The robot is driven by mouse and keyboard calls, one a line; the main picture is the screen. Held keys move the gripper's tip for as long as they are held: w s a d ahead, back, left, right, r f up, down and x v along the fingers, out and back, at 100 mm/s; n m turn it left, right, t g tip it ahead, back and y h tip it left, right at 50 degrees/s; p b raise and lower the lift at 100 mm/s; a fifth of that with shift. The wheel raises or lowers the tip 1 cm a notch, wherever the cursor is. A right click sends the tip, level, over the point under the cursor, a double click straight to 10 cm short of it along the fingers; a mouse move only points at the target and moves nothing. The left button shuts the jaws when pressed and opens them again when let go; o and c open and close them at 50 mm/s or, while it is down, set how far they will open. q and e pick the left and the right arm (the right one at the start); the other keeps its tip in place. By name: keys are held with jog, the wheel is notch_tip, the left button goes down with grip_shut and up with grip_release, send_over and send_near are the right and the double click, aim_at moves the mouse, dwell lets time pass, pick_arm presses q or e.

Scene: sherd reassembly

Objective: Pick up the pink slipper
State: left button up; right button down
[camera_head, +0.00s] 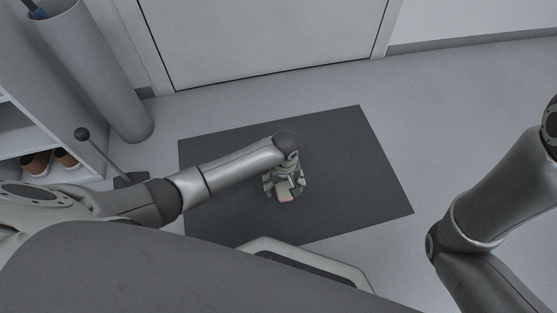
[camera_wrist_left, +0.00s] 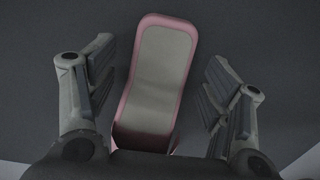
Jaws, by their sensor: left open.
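The pink slipper (camera_wrist_left: 158,75) lies on the dark grey mat, with a pink rim and a greyish insole facing up in the left wrist view. In the head view only a small part of the slipper (camera_head: 285,197) shows beneath my left gripper (camera_head: 284,190). My left gripper (camera_wrist_left: 160,95) is open, with one finger on each side of the slipper and a gap on both sides. The near end of the slipper is hidden by the gripper's body. My right arm shows at the right of the head view, but its gripper is out of view.
The dark mat (camera_head: 350,150) lies on a grey floor before a white door (camera_head: 265,40). A tall grey cylinder (camera_head: 105,75) stands at the left, beside a shelf holding brown shoes (camera_head: 66,158). The mat's right part is clear.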

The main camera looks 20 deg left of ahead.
pick_arm(q)
jog(key=c, duration=1.1)
jog(key=shift+r, duration=0.15)
jog(key=shift+c, duration=0.2)
